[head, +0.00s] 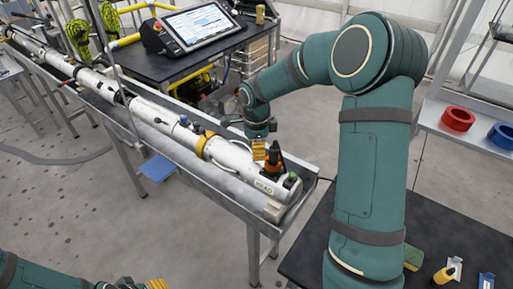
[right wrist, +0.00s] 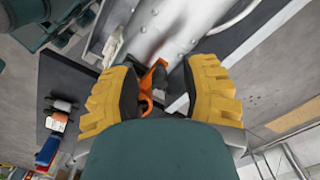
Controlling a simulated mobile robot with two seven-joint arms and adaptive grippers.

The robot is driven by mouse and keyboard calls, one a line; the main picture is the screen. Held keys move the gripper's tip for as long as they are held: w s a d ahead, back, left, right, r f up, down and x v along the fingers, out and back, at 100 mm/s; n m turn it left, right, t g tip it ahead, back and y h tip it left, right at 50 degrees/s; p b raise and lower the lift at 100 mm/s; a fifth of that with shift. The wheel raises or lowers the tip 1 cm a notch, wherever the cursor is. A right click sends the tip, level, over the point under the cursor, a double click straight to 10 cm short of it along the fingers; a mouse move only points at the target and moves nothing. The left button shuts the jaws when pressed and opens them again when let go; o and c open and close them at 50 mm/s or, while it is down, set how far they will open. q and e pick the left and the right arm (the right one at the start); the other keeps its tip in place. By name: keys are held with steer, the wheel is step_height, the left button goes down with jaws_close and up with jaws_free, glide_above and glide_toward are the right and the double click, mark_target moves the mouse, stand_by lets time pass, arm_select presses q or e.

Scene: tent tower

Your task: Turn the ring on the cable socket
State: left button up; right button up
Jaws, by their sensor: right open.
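A long white cylinder (head: 235,155) lies along the metal bench. Near its near end stands the cable socket (head: 273,163), a black and orange fitting. My right gripper (head: 264,151) is over this end, beside the fitting in the head view. In the right wrist view, its yellow fingers are apart, with the orange and black fitting (right wrist: 152,85) showing between them. I cannot tell whether the fingers touch it. The ring is not clearly distinguishable from the fitting. My left gripper (head: 145,285) is at the bottom edge, mostly cut off, far from the cylinder.
A dark cart with a tablet screen (head: 198,25) stands behind the bench (head: 215,192). A dark table (head: 440,240) with small items is at the lower right. Red (head: 457,118) and blue (head: 502,135) rings lie on a shelf at right.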

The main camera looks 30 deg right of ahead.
jaws_close()
